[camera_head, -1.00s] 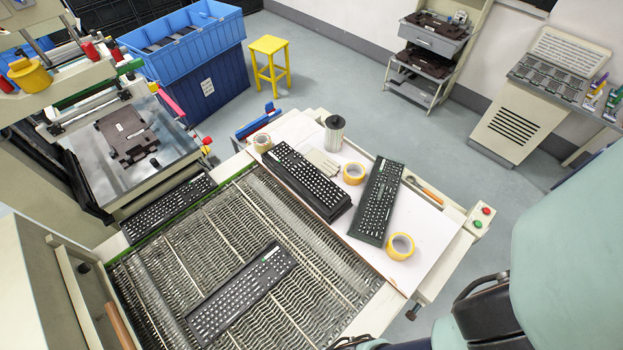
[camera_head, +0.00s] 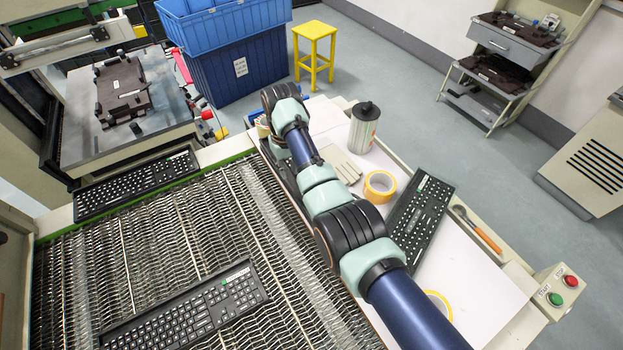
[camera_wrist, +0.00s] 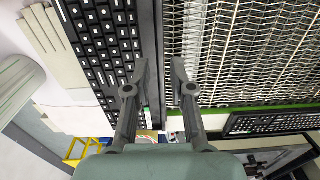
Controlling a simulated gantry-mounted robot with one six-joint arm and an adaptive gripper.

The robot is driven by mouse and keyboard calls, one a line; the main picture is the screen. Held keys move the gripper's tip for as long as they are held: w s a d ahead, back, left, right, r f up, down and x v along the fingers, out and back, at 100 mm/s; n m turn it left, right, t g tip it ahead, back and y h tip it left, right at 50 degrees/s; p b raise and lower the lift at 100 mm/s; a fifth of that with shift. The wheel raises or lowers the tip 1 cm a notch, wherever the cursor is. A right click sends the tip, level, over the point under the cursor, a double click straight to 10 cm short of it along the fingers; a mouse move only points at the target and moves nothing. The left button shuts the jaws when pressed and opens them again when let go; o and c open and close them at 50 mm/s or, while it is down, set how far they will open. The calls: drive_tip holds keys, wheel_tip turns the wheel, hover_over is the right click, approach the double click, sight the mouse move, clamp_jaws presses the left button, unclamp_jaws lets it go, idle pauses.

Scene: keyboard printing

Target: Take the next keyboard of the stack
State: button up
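My gripper (camera_wrist: 160,68) is open in the wrist view. Its left finger is over the stack's long edge and its right finger is over the wire mesh. I cannot tell whether either finger touches the stack. In the head view the fingers are hidden behind the arm. A single keyboard (camera_head: 420,218) lies right of the stack on the white table.
One keyboard (camera_head: 190,307) lies on the mesh conveyor (camera_head: 150,245); another (camera_head: 137,184) lies at its far end, by the printing machine.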

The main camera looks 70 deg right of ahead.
sight(291, 186)
wheel_tip(291, 186, down, 8)
drive_tip(key=shift+a+r+b, duration=0.15)
drive_tip(key=shift+r+b, duration=0.1)
drive_tip(key=shift+b, duration=0.95)
drive_tip(key=shift+r, duration=0.1)
clamp_jaws()
